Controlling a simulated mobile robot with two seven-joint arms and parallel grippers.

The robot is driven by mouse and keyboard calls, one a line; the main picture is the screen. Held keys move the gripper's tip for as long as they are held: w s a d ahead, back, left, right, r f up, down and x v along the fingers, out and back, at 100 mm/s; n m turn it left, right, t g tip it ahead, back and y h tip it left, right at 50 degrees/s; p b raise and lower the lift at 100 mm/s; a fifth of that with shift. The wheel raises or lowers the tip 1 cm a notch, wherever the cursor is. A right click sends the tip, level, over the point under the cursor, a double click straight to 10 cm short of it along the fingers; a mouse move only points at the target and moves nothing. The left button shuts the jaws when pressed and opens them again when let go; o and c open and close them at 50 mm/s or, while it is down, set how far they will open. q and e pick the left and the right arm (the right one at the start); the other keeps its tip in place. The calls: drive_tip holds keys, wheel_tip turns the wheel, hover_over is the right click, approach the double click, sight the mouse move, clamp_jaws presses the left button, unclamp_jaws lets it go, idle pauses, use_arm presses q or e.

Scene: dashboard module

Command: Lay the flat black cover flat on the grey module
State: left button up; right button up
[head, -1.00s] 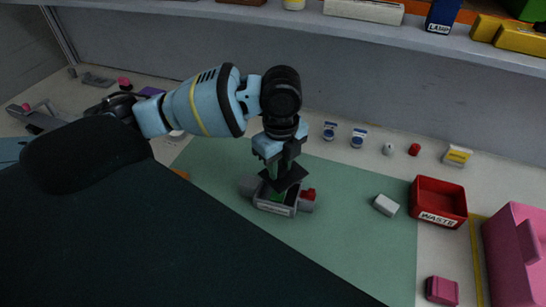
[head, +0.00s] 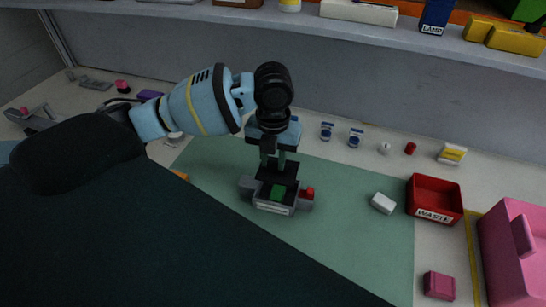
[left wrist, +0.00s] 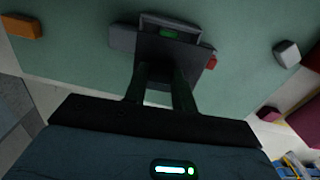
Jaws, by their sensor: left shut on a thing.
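The grey module (head: 275,208) lies on the green mat, with a green part (head: 278,191) showing inside it and a red piece (head: 309,193) at its right side. My left gripper (head: 277,160) points down over the module and is shut on the flat black cover (head: 280,173). The cover is over the module's back part, seemingly just above it; I cannot tell whether they touch. In the left wrist view the dark cover (left wrist: 172,50) hides much of the module (left wrist: 122,38) beyond the fingertips (left wrist: 165,72). My right gripper is not in view.
The green mat (head: 350,225) has free room right of the module, up to a white block (head: 383,203). A red waste bin (head: 434,215) and a pink container (head: 510,250) stand at the right. A shelf (head: 300,27) crosses the back.

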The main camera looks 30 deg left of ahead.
use_arm(q)
drive_tip(key=shift+f, duration=0.1)
drive_tip(key=shift+f, duration=1)
wheel_tip(320, 180, down, 3)
drive_tip(key=shift+f+b, duration=0.15)
drive_tip(key=shift+b, duration=0.6)
drive_tip(key=shift+f, duration=0.65)
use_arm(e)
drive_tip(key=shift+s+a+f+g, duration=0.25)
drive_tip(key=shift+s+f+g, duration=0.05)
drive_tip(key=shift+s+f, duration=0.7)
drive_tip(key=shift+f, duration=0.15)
use_arm(q)
drive_tip(key=shift+f, duration=0.55)
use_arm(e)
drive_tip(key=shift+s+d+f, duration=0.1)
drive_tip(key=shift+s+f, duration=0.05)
use_arm(q)
drive_tip(key=o, duration=1.1)
drive_tip(key=shift+c, duration=0.2)
drive_tip(key=shift+r, duration=0.1)
